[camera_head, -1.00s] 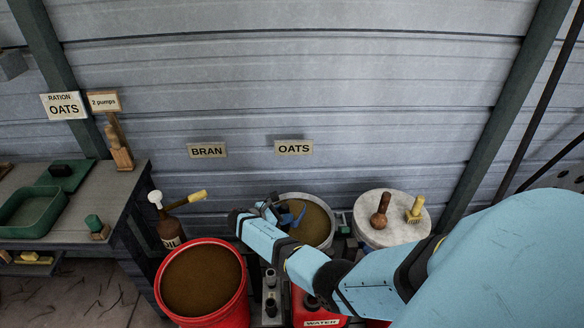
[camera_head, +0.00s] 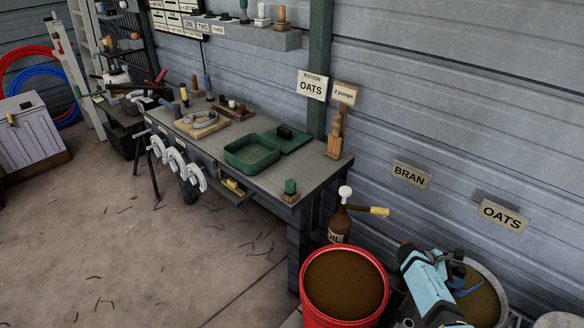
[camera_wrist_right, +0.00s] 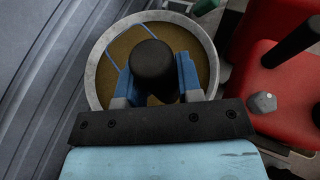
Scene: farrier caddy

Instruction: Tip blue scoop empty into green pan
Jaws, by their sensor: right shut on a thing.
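The green pan (camera_head: 252,164) lies on the workbench, and its inside looks empty. The blue scoop (camera_head: 469,290) is at the oats bin (camera_head: 501,281), over or in the brown feed; I cannot tell how full it is. My right gripper (camera_head: 452,266) is shut on the scoop, at the bin and well to the right of the pan. In the right wrist view, my right gripper (camera_wrist_right: 157,82) is over the round bin (camera_wrist_right: 96,68), with a dark rounded end between its fingers hiding most of the scoop. My left gripper is out of view.
A red bucket of brown feed (camera_head: 310,301) and a brown oil bottle (camera_head: 340,224) with a pump stand between bin and bench. A green flat piece (camera_head: 301,143) and a wooden dispenser (camera_head: 335,140) are near the pan.

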